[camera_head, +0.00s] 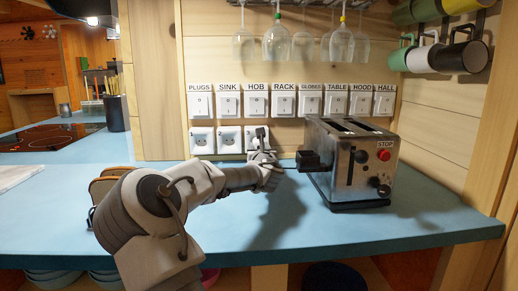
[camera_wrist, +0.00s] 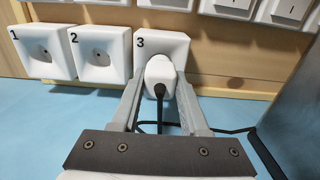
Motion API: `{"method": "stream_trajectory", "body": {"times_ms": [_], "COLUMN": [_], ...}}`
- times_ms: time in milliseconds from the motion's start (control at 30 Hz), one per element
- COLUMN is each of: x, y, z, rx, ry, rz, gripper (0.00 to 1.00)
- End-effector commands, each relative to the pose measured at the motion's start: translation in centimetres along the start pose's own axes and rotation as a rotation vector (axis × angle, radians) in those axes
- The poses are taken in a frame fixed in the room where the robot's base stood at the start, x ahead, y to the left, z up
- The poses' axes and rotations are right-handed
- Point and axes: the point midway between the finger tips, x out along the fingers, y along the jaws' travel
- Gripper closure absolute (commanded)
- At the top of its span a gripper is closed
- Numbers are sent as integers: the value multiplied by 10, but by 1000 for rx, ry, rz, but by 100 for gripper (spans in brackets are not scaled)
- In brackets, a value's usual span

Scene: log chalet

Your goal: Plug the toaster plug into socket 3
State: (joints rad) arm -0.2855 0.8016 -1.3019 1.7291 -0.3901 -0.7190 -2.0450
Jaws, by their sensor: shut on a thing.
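Socket 3 (camera_wrist: 176,44) is a white square unit low on the wall, marked 3 in the wrist view. The white toaster plug (camera_wrist: 160,72) is right at its face, with a black cord hanging from its back; whether its pins are fully in is hidden. My gripper (camera_wrist: 160,88) is shut on the plug, a finger on each side. In the head view my gripper (camera_head: 262,158) is at the wall, left of the toaster, partly covering socket 3 (camera_head: 256,133). The metal toaster (camera_head: 345,160) stands on the blue counter.
Socket 1 (camera_wrist: 44,50) and socket 2 (camera_wrist: 101,54) are empty, left of socket 3. A row of labelled switches (camera_head: 282,104) runs above. Glasses (camera_head: 277,45) hang overhead and mugs (camera_head: 463,55) hang at right. The counter (camera_head: 300,235) in front is clear.

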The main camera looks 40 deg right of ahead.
Motion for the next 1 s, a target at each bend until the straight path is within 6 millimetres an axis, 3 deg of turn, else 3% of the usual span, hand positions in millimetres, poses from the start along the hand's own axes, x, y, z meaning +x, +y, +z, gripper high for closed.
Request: {"method": "stream_trajectory", "body": {"times_ms": [967, 1000], "x": [25, 25], "y": [0, 0], "z": [0, 0], "rx": [0, 0], "ry": [0, 1], "rz": [0, -1], "gripper": [100, 54]}}
